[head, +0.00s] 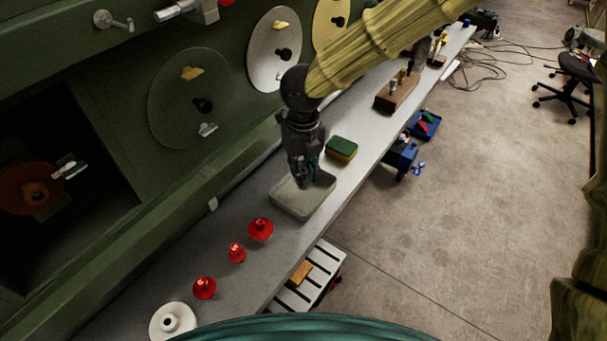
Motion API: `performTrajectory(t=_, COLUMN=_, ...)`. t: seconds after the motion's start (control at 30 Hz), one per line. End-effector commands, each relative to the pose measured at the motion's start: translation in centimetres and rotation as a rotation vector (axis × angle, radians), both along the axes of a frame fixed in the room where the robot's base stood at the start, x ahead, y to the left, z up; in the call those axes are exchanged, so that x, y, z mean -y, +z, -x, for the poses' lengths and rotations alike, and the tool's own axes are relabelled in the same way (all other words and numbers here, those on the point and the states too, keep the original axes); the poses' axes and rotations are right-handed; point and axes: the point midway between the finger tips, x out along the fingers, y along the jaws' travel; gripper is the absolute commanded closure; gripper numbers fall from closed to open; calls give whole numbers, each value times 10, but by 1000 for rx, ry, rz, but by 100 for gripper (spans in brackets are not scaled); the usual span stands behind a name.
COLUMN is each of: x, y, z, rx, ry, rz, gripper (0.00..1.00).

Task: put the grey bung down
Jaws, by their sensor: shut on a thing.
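My gripper (304,182) points down over a pale grey rectangular tray (290,206) on the long grey bench. It is shut on the grey bung, which is mostly hidden behind the fingers and hard to tell from the tray. The fingertips are at or just above the tray; I cannot tell whether the bung touches it.
Red bungs (261,229) and a white flanged disc (173,321) stand on the bench (240,270) at the near left. A green and yellow sponge (341,148) lies just beyond the tray. A wooden block (398,92) stands farther along. The green fuselage panel (110,160) borders the bench on the left.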

Motion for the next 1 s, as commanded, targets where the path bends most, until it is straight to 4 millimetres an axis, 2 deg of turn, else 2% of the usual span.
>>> performTrajectory(t=0.1, x=0, y=0, z=-8, rx=0, ry=-2, rz=0, gripper=100)
performTrajectory(t=0.4, x=0, y=-35, z=-7, rx=-1, ry=1, rz=1, gripper=100)
performTrajectory(t=0.73, x=0, y=-38, z=-7, rx=0, ry=1, rz=0, gripper=100)
performTrajectory(t=0.77, x=0, y=-38, z=-7, rx=0, ry=1, rz=0, gripper=77)
performTrajectory(t=0.83, x=0, y=-38, z=-7, rx=0, ry=1, rz=0, gripper=65)
performTrajectory(t=0.87, x=0, y=-38, z=-7, rx=0, ry=1, rz=0, gripper=61)
performTrajectory(t=1.0, x=0, y=-37, z=-7, rx=0, ry=0, rz=0, gripper=61)
